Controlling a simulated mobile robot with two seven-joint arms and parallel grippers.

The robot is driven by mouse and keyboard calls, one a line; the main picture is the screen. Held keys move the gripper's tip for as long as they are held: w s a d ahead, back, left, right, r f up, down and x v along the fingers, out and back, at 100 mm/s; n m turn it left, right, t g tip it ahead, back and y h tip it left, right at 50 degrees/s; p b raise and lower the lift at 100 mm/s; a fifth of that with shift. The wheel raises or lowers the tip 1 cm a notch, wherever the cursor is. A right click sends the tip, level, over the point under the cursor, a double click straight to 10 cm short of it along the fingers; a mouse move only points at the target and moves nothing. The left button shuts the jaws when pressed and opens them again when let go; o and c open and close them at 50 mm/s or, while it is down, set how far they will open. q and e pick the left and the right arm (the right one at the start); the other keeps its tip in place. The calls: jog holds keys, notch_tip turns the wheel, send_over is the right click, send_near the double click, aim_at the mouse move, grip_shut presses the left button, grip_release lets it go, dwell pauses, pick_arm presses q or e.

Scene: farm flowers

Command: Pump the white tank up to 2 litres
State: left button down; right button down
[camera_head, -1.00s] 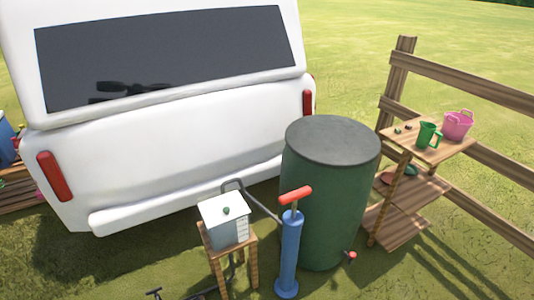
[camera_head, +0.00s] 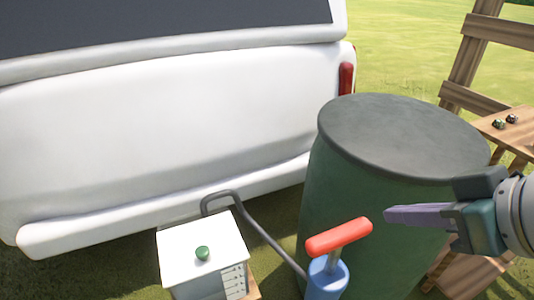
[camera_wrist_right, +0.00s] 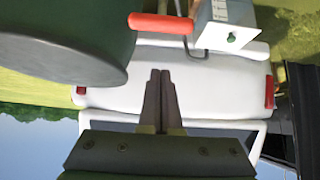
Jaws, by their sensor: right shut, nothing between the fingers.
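The white tank (camera_head: 203,245) stands low at the front, with a green knob (camera_head: 202,253) on its lid and a marked scale on its right side. The blue pump (camera_head: 327,279) stands to its right with a red T-handle (camera_head: 339,237). A dark grey hose (camera_head: 262,232) arches from the tank to the pump. My right gripper (camera_head: 392,215) comes in from the right, shut and empty, to the right of the red handle and apart from it. In the right wrist view the shut fingers (camera_wrist_right: 160,76) are in the middle, with the red handle (camera_wrist_right: 161,23) beyond them. My left gripper is not in view.
A large green barrel (camera_head: 395,135) with a dark lid stands behind the pump, close to my right gripper. A white vehicle (camera_head: 150,135) fills the back left. A wooden shelf (camera_head: 510,125) and fence (camera_head: 480,50) are at the right.

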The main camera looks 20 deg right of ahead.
jog(key=w, duration=0.1)
jog(key=b, duration=0.4)
send_over(337, 227)
jog(key=s, duration=0.3)
notch_tip(337, 227, down, 8)
notch_tip(337, 227, down, 4)
jog(key=shift+w+d+r+b, duration=0.1)
jog(key=shift+r+b, duration=0.05)
jog(key=shift+b, duration=0.55)
notch_tip(337, 227, down, 10)
jog(key=b, duration=0.6)
